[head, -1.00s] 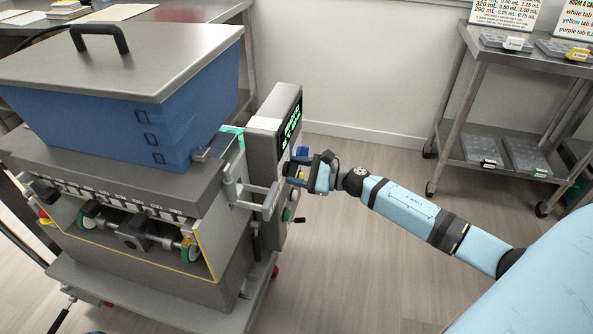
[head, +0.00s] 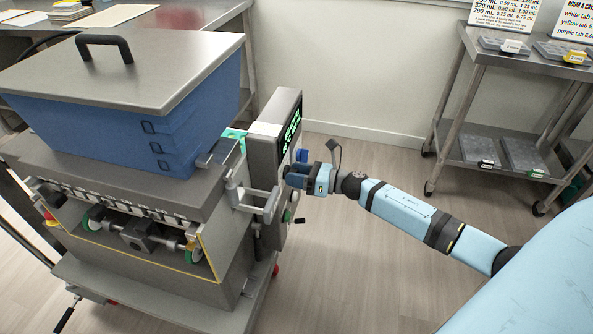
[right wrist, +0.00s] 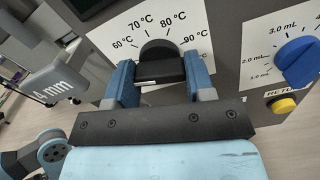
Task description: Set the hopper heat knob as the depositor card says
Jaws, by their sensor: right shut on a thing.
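The hopper heat knob (right wrist: 160,50) is a black, round-topped knob on a white dial plate (right wrist: 107,40) in the right wrist view. Marks of 60, 70, 80 and 90 °C arc around it. My right gripper (right wrist: 158,72) has its blue fingers on both sides of the knob and is shut on it. The knob's pointer cannot be made out. In the head view my right gripper (head: 289,180) is at the front of the control box (head: 264,140), whose screen shows small green text. The knob is hidden there. My left gripper is not in view.
A blue dial (right wrist: 297,62) with mL marks and a yellow button (right wrist: 283,105) sit right of the knob. The blue hopper (head: 190,110) stands left of the control box. A steel cart (head: 485,110) with trays and partly cut-off signs stands at right. Open floor lies between.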

